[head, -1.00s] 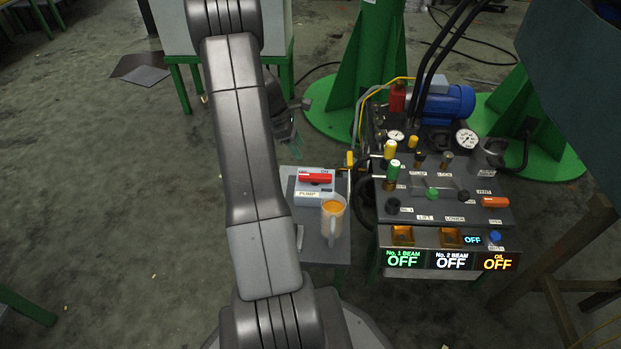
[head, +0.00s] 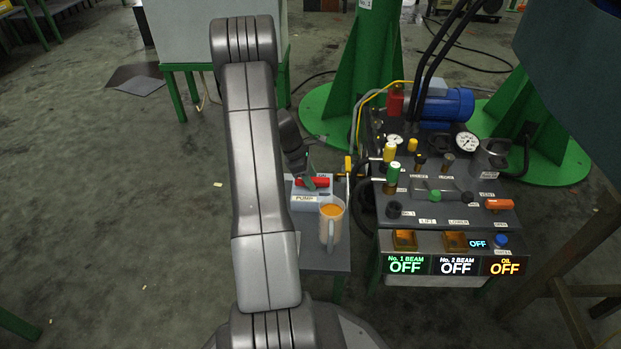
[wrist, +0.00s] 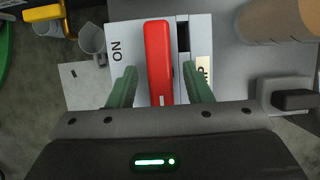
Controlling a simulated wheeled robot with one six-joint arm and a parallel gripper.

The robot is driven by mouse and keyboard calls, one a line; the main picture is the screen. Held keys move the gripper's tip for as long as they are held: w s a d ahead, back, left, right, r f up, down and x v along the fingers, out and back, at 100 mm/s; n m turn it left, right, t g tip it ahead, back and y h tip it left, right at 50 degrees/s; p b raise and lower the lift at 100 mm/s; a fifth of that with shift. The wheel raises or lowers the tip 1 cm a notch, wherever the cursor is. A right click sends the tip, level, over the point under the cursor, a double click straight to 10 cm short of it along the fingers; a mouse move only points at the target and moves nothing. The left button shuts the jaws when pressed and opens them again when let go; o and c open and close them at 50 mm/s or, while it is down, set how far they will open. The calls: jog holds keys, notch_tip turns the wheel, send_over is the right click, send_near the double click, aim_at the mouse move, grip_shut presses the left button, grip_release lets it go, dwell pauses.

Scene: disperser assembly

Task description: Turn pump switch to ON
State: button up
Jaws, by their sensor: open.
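The pump switch is a grey box with a red handle (head: 314,183) on a small side table, with a PUMP label on its front. In the wrist view the red handle (wrist: 159,62) runs lengthwise between my two green fingers, and the word ON is on the box (wrist: 120,40) to its left. My gripper (wrist: 160,88) is open, with one finger on each side of the handle and a gap showing on both sides. In the head view my gripper (head: 310,178) is at the switch and hides part of it.
To the right is a control panel (head: 450,212) with knobs, gauges and displays reading OFF.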

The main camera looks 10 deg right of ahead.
jog(key=shift+c, duration=0.3)
jog(key=c, duration=0.9)
jog(key=shift+r+m+p, duration=0.1)
jog(key=shift+m+p, duration=0.2)
jog(key=shift+p, duration=0.1)
jog(key=m+g+p, duration=0.1)
jog(key=m+p, duration=0.1)
jog(key=shift+w+r+m+p, duration=0.1)
jog(key=shift+m+p, duration=0.3)
jog(key=m+y+p, duration=0.1)
jog(key=m, duration=0.1)
jog(key=m+g+y+p, duration=0.1)
jog(key=m+p, duration=0.1)
jog(key=m, duration=0.1)
jog(key=shift+w+d+g, duration=0.1)
jog(key=shift+d+g, duration=0.05)
jog(key=shift+g, duration=0.15)
jog(key=m, duration=0.2)
jog(key=m+y+p, duration=0.1)
jog(key=m, duration=0.1)
jog(key=shift+d+m+g+y, duration=0.1)
jog(key=shift+m+g+y, duration=0.2)
jog(key=shift+m, duration=0.1)
jog(key=m+y+p, duration=0.1)
jog(key=m, duration=0.3)
jog(key=shift+d+m+y, duration=0.1)
jog(key=shift+m+y, duration=0.2)
jog(key=shift+y, duration=0.1)
jog(key=shift+f, duration=0.2)
